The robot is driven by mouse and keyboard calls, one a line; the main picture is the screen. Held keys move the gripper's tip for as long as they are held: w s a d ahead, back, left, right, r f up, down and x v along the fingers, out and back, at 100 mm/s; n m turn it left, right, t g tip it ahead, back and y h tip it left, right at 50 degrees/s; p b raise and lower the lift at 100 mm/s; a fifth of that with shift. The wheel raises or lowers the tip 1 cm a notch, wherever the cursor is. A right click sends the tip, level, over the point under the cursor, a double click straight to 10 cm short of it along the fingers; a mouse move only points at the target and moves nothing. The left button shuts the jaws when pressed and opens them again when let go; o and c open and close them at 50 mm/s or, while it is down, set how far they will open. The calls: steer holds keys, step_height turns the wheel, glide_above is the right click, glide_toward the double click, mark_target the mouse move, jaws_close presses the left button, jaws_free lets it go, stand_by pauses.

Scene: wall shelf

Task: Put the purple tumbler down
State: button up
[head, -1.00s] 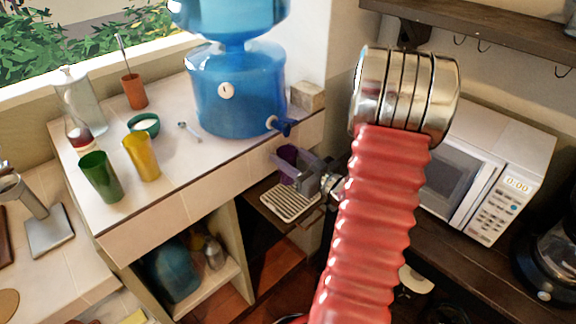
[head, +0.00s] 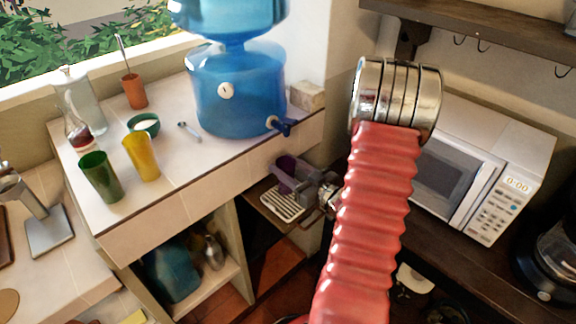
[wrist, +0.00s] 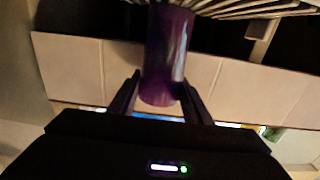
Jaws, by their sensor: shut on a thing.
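The purple tumbler (head: 284,166) is between the fingers of my gripper (head: 293,180), below and near the dispenser's tap. In the wrist view the tumbler (wrist: 167,50) fills the gap between the two fingers of my gripper (wrist: 160,95), which is shut on it. The white slatted drip tray (head: 282,206) lies just below the tumbler. The tray's slats (wrist: 260,8) also show at the top edge of the wrist view, by the tumbler's far end. I cannot tell whether the tumbler touches the tray. My gripper hides part of the tumbler in the head view.
The blue water dispenser (head: 238,90) with its dark tap (head: 284,127) stands on the tiled counter (head: 190,165). A green tumbler (head: 99,177), a yellow tumbler (head: 141,157) and a bowl (head: 144,124) stand to its left. A microwave (head: 480,165) is at right.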

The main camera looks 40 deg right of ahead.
steer(key=o, duration=1.5)
steer(key=shift+f, duration=0.1)
steer(key=s, duration=1.2)
steer(key=shift+d, duration=0.15)
steer(key=shift+s, duration=0.1)
